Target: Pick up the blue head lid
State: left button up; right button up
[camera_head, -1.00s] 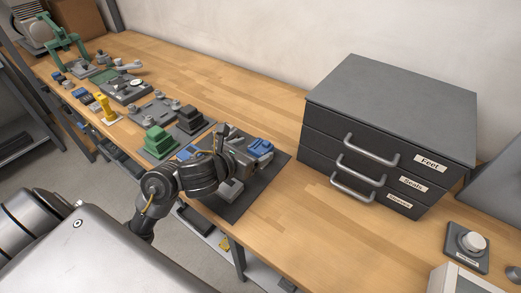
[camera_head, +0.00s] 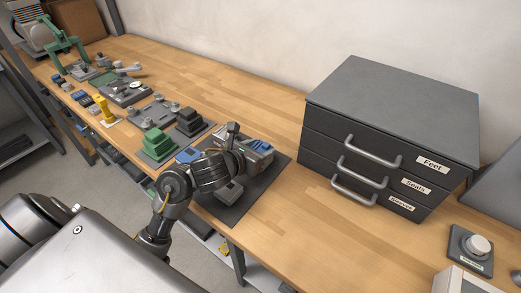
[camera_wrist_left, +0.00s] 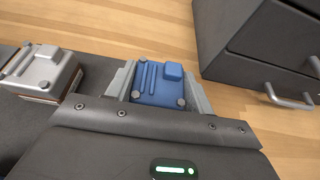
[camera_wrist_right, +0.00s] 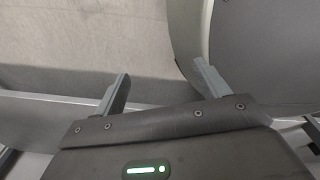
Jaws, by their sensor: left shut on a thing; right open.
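The blue head lid (camera_wrist_left: 158,84) is a flat blue piece with ribs and a raised square block. In the left wrist view it sits between the two fingers of my left gripper (camera_wrist_left: 157,88), which is shut on it. In the head view the lid (camera_head: 265,146) shows only partly, at the end of my left gripper (camera_head: 258,155), over the dark mat (camera_head: 244,206). My right gripper (camera_wrist_right: 162,76) is open and empty in the right wrist view. It does not show in the head view.
A silver block (camera_wrist_left: 42,70) is left of the lid in the left wrist view. A dark drawer cabinet (camera_head: 390,105) stands to the right on the wooden bench. Green blocks (camera_head: 158,143), a second blue piece (camera_head: 188,155) and several parts lie to the left. Bare wood lies before the cabinet.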

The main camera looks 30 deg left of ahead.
aim_at(258, 149)
pick_arm(q)
jog(key=shift+r, duration=0.45)
notch_tip(258, 149, up, 3)
jog(key=p, duration=0.2)
jog(key=shift+s+r+p, duration=0.1)
jog(key=shift+s+p, duration=0.05)
jog(key=shift+p, duration=0.25)
jog(key=r+p+v, duration=0.1)
jog(key=p+v, duration=0.4)
jog(key=d+p+v, duration=0.1)
jog(key=p+v, duration=0.4)
jog(key=p, duration=0.1)
jog(key=w+r+p+v, duration=0.1)
jog(key=p+v, duration=0.5)
jog(key=shift+d+r, duration=0.25)
jog(key=shift+d, duration=0.05)
pick_arm(e)
notch_tip(258, 149, up, 20)
jog(key=a, duration=0.1)
jog(key=shift+s, duration=0.15)
